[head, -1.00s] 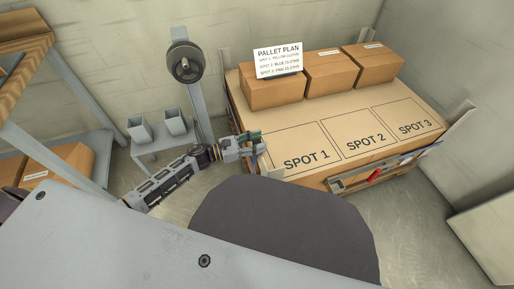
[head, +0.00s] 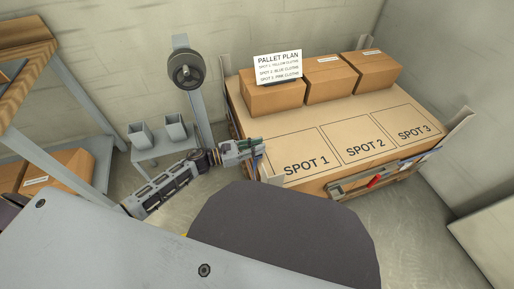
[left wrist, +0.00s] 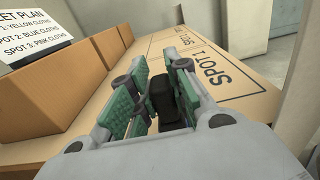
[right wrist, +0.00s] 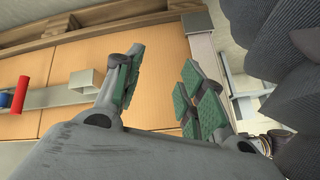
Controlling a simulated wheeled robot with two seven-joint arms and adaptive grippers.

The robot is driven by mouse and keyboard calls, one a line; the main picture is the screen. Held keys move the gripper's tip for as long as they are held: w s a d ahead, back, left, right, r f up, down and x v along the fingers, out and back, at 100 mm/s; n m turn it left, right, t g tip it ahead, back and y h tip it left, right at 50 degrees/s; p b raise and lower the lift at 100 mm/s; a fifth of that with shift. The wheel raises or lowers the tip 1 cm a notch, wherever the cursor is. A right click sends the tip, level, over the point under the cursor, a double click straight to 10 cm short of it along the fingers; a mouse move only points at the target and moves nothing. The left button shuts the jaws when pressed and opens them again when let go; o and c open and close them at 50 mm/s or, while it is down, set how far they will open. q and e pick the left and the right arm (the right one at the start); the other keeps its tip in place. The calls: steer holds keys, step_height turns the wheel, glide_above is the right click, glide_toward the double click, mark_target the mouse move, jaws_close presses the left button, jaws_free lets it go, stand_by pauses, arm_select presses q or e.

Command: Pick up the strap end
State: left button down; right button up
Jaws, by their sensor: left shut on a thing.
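My left gripper (head: 254,146) is at the left front corner of the pallet, beside SPOT 1. In the left wrist view its green-padded fingers (left wrist: 158,66) are closed on a small black block, the strap end (left wrist: 166,102). Fingers and gripper body partly hide it; no strap length shows clearly there. A grey reel stand with a dark reel (head: 185,69) stands behind my left arm. My right gripper (right wrist: 163,72) shows only in the right wrist view. Its fingers are apart with nothing between them.
The cardboard-topped pallet (head: 290,133) has marked, empty spots and several boxes (head: 331,78) along its back, with a pallet plan sign (head: 278,67). A red-handled tool (head: 375,180) is at its front. A grey cart (head: 166,145) with bins stands left, beside a shelf rack (head: 70,87).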

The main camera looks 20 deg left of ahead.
arm_select(q)
steer(key=shift+r, duration=0.6)
steer(key=shift+r+p, duration=1.7)
steer(key=shift+r, duration=2.25)
arm_select(e)
step_height(320, 180, up, 6)
steer(key=d+g, duration=0.1)
steer(key=shift+r+n+h, duration=0.15)
steer(key=shift+n+h, duration=0.15)
steer(key=shift+h, duration=0.1)
